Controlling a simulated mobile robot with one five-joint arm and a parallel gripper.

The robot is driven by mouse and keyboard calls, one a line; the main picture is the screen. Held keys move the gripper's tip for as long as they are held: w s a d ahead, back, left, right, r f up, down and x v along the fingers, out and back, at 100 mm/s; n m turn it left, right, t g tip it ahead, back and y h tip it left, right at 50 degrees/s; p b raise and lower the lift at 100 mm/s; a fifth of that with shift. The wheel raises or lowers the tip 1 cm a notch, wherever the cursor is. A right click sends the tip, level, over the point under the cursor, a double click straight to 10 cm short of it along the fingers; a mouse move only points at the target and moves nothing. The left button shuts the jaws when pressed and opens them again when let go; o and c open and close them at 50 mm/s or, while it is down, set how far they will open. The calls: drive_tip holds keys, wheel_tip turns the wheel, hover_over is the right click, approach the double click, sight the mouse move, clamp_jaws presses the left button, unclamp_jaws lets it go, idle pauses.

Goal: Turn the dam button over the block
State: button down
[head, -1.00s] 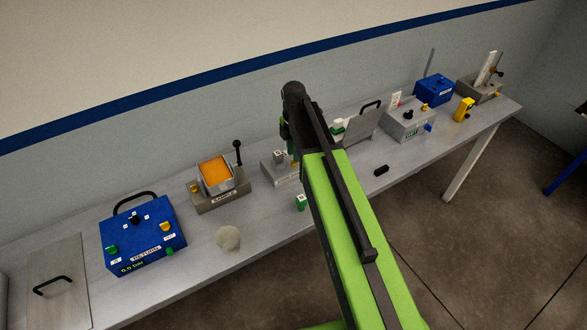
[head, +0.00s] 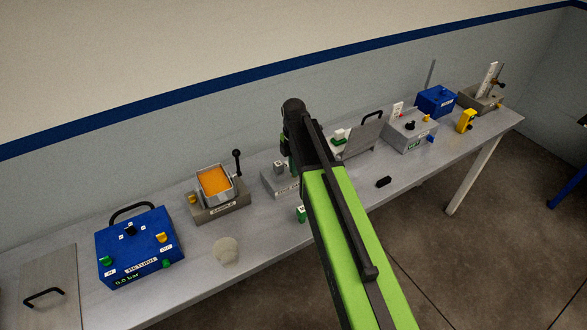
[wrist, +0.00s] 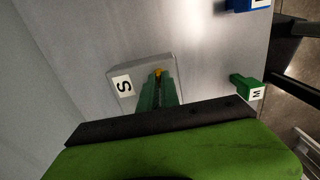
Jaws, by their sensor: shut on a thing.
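A low grey block (head: 275,187) stands on the bench, partly hidden behind my arm in the head view. The block (wrist: 160,62) also shows from above in the wrist view, with a white tag marked S (wrist: 123,86) beside my gripper. A small yellow piece (wrist: 158,72), which looks like the dam button, shows at the tips of my green fingers over the block. My gripper (wrist: 157,80) is shut on this yellow piece. Its lower part and how far it is turned are hidden. In the head view my arm covers the fingertips.
A green piece marked M (wrist: 246,83) stands near the block. Left are the SAMPLE stand (head: 221,208) with an orange-filled tray, a pale lump (head: 226,250) and a blue box (head: 140,247). Right are a leaning grey plate (head: 363,139), a grey box (head: 411,132) and a black piece (head: 383,182).

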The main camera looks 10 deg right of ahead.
drive_tip(key=shift+m, duration=0.3)
drive_tip(key=m, duration=0.3)
drive_tip(key=shift+m, duration=0.3)
drive_tip(key=m, duration=0.4)
drive_tip(key=shift+s+d+m, duration=0.1)
drive_tip(key=shift+m, duration=0.2)
drive_tip(key=m, duration=0.4)
drive_tip(key=shift+m, duration=2.5)
drive_tip(key=c, duration=1.6)
unclamp_jaws()
